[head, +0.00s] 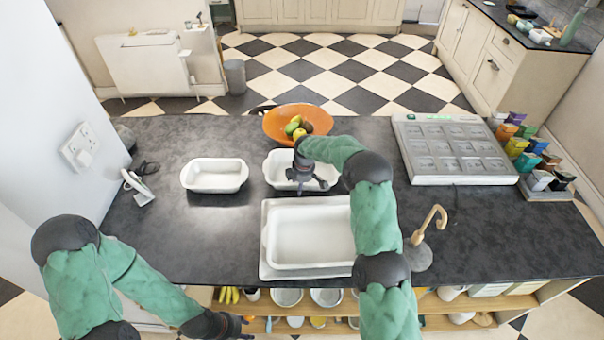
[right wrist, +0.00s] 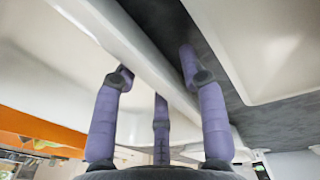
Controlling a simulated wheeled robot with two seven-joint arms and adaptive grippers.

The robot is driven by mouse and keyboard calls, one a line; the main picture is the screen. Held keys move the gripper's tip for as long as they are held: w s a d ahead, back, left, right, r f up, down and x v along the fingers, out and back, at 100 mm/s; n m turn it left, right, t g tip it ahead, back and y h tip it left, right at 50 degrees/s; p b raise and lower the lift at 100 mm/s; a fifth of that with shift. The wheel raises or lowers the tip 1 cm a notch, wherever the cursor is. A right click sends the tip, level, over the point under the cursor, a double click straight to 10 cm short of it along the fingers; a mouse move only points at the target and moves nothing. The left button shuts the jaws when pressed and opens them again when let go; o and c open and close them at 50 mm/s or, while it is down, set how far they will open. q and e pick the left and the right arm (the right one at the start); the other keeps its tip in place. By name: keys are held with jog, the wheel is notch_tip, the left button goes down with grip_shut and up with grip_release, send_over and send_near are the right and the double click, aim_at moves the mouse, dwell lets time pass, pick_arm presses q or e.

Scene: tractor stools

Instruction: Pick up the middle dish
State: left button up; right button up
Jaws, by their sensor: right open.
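In the right wrist view, the white dish wall (right wrist: 150,62) runs between the spread purple fingers of the right gripper (right wrist: 158,75). The fingers look open; I cannot tell whether they touch the wall. My left gripper (head: 240,325) is low, in front of the counter and beside the shelf, away from the dishes. Its fingers are too small and dark to read.
Another white dish (head: 214,189) stands to the left. An orange fruit bowl (head: 277,125) sits just behind the middle dish. A grey panelled tray (head: 455,150) is at right. The left counter is mostly clear.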

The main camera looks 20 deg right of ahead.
grip_shut()
jog(key=shift+r, duration=0.1)
